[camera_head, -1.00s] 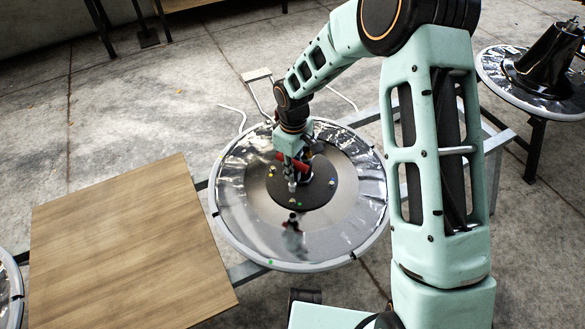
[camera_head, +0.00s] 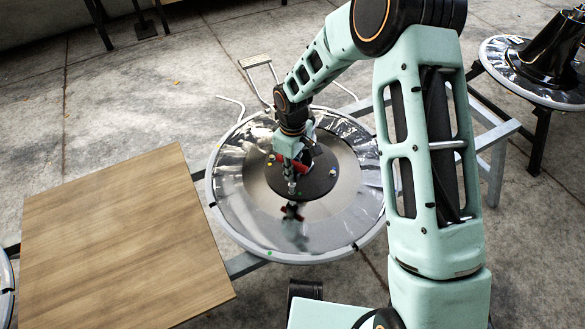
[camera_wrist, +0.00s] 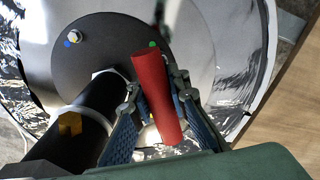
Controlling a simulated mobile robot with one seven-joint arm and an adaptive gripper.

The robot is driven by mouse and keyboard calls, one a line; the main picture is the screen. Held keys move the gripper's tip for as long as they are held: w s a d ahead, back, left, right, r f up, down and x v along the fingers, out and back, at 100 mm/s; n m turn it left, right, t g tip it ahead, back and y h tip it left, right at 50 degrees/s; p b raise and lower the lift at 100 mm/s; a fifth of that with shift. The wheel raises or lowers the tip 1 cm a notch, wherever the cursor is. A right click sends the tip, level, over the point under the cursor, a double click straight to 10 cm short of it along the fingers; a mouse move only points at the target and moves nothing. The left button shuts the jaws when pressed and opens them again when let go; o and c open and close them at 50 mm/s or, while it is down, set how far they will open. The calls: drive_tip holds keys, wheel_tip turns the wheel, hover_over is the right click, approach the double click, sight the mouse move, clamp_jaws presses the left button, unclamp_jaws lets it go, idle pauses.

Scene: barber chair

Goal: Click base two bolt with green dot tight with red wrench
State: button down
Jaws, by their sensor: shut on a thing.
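A round silver base (camera_head: 240,215) with a black centre plate (camera_head: 318,188) lies under my arm; a green dot (camera_head: 269,252) marks its near rim. My gripper (camera_head: 291,178) is over the plate's near-left part, shut on the red wrench (camera_head: 303,166). A green dot (camera_wrist: 152,44) on the plate's edge shows beside the wrench. The bolt at that dot is not clearly visible, so I cannot tell whether the wrench touches it.
A bolt (camera_wrist: 75,36) sits by a blue dot (camera_wrist: 67,43). A wooden board (camera_head: 120,240) lies left of the base. Another base with a black cone (camera_head: 545,50) stands at the right.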

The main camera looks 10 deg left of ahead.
drive_tip(key=shift+f+b, duration=0.45)
drive_tip(key=shift+f, duration=0.2)
idle(0.8)
drive_tip(key=shift+m+b, duration=0.3)
drive_tip(key=shift+m, duration=0.3)
drive_tip(key=m, duration=0.3)
drive_tip(key=shift+b, duration=0.3)
drive_tip(key=m, duration=0.3)
drive_tip(key=shift+a+b, duration=0.1)
drive_tip(key=shift+b, duration=0.2)
drive_tip(key=shift+m, duration=1)
